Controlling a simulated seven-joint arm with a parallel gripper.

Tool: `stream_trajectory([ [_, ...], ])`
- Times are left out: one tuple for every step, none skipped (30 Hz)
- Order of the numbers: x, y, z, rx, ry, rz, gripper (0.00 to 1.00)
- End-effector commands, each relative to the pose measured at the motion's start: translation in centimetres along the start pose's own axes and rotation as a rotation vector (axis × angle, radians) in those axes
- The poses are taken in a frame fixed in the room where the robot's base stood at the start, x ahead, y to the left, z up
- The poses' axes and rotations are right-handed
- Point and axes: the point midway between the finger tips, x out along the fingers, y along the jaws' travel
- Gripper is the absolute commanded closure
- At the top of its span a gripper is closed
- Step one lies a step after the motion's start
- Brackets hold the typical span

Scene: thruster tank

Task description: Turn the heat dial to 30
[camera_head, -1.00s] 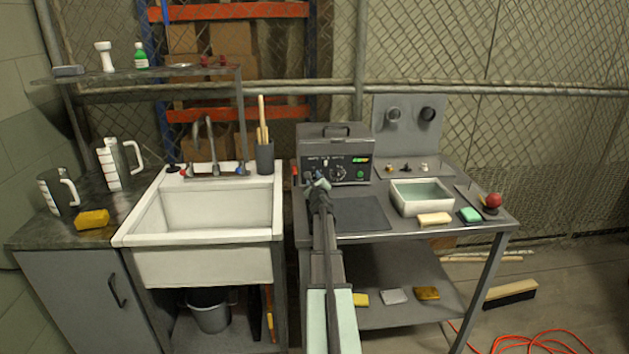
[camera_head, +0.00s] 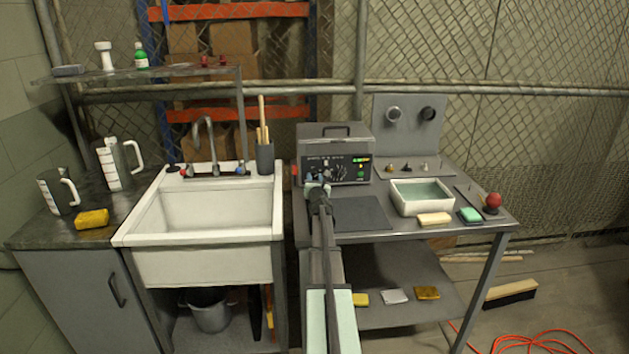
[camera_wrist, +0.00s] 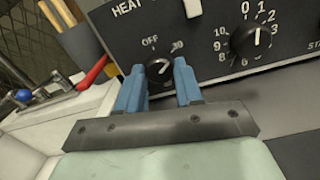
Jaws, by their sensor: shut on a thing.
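The heat dial (camera_wrist: 158,70) is a small black knob with a pale pointer mark, low on the dark front panel of the grey heater box (camera_head: 335,139). In the wrist view, "OFF" is printed at its upper left and a partly hidden number, seemingly 30, at its upper right. The pointer mark appears to lean up and right, towards that number. My gripper (camera_wrist: 159,78) has its blue fingers on either side of the dial and is shut on it. In the head view my gripper (camera_head: 318,187) hides that part of the panel.
A second dial (camera_wrist: 250,42) with printed numbers sits right of the heat dial. A white slider (camera_wrist: 192,8) is above. The sink (camera_head: 210,215) is left, with a red-handled item (camera_wrist: 95,72) close beside my gripper. A white basin (camera_head: 421,198) stands right.

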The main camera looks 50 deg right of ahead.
Motion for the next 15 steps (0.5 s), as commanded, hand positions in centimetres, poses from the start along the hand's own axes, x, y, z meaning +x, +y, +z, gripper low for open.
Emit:
stream_trajectory([
  [0.01,-0.02,0.00,0.020,-0.001,-0.001,0.95],
  [0.01,-0.02,0.00,0.031,-0.001,-0.001,0.95],
  [0.01,-0.02,0.00,0.045,-0.001,-0.001,0.95],
  [0.01,-0.02,0.00,0.054,-0.001,-0.001,0.95],
  [0.01,-0.02,0.00,0.061,-0.001,-0.001,0.95],
  [0.01,-0.02,0.00,0.070,-0.002,-0.002,0.95],
  [0.01,-0.02,0.00,0.076,-0.002,-0.002,0.95],
  [0.01,-0.01,0.00,0.081,-0.002,-0.002,0.95],
  [0.01,-0.01,0.00,0.086,-0.002,-0.002,0.95],
  [0.01,-0.01,0.00,0.088,-0.002,-0.002,0.95],
  [0.01,-0.02,0.00,0.090,-0.002,-0.002,0.95],
  [0.01,-0.01,0.00,0.092,-0.002,-0.002,0.95],
  [0.01,-0.01,0.00,0.093,-0.002,-0.002,0.95],
  [0.01,-0.01,0.00,0.094,-0.002,-0.002,0.95],
  [0.01,-0.01,0.00,0.094,-0.002,-0.002,0.95],
])
